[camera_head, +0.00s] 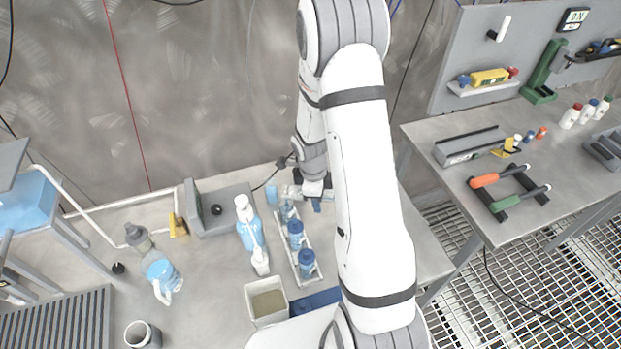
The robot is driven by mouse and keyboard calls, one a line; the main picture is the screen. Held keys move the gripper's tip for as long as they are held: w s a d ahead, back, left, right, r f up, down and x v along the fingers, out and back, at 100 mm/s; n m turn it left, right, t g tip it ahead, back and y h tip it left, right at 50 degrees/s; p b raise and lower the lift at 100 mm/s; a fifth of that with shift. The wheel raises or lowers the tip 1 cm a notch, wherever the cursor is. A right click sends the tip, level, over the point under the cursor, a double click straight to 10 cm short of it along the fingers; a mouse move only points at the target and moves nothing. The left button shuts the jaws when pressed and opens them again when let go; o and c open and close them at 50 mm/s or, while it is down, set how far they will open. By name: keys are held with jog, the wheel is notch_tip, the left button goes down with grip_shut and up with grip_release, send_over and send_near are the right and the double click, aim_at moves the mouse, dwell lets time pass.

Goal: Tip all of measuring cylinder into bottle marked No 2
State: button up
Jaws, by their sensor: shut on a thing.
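My gripper (312,192) is over the back end of a pale rack, partly hidden by my own arm. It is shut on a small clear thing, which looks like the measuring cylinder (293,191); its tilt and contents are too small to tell. The pale rack (281,248) holds blue bottles in a row: a near one (307,265), a middle one (296,237) and a back one (288,211) just below my gripper. Their labels are unreadable, so I cannot tell which is No 2.
A blue-filled white-topped bottle (246,228) and a small white bottle (260,262) stand left of the rack. An open box (251,306) is in front.

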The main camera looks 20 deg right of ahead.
jog(key=shift+b, duration=0.65)
jog(key=shift+r+h, duration=0.25)
jog(key=shift+h, duration=0.05)
dwell(1.0)
jog(key=shift+d+f+y+p, duration=0.15)
jog(key=shift+y+p, duration=0.2)
jog(key=shift+y, duration=0.35)
jog(key=shift+s+f+t, duration=0.1)
jog(key=shift+f+t, duration=0.1)
jog(key=shift+t, duration=0.2)
jog(key=shift+f+y+b, duration=0.15)
jog(key=shift+y+b, duration=0.2)
jog(key=shift+y, duration=0.15)
jog(key=shift+t+y+b, duration=0.3)
jog(key=shift+b, duration=0.65)
